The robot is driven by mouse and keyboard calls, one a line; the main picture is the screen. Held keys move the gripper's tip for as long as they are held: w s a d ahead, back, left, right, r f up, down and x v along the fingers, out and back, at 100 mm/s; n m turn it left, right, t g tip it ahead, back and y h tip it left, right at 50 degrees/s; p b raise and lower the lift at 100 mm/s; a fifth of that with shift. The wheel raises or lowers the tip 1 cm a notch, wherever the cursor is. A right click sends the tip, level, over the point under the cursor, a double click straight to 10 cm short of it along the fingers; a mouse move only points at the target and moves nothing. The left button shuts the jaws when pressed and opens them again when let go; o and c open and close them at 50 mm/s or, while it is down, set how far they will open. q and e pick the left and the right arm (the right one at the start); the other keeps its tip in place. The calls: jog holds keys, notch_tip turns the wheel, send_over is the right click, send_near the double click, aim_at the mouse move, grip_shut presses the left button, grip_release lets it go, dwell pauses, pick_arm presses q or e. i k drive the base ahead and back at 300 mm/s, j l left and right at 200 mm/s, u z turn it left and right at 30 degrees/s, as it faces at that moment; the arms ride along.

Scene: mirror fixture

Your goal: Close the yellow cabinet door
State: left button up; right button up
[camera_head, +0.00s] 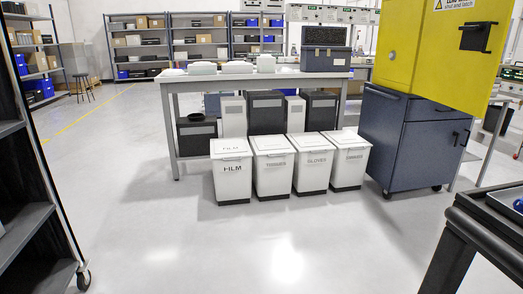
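The yellow cabinet (396,48) stands at the upper right on a dark blue wheeled base, its top cut off by the frame. Its yellow door (451,70) has a black handle (476,37) and part of a printed sign reading "shut and latch". The door panel reaches past the right side of the base and appears to stand out from the cabinet body. How wide its opening is cannot be told, and the interior is hidden. Neither of my grippers is in view.
The dark blue base (403,141) has a drawer and casters. White lidded bins (233,180) stand before a grey workbench (265,77). A dark cart (483,225) fills the lower right corner, and a dark shelf rack (25,215) the left edge. The middle floor is clear.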

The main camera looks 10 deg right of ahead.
aim_at(457, 70)
jog(key=i+z, duration=0.2)
jog(key=i, duration=0.35)
jog(key=i+z, duration=0.2)
jog(key=i, duration=0.3)
jog(key=i+j+z, duration=0.2)
jog(key=i, duration=0.3)
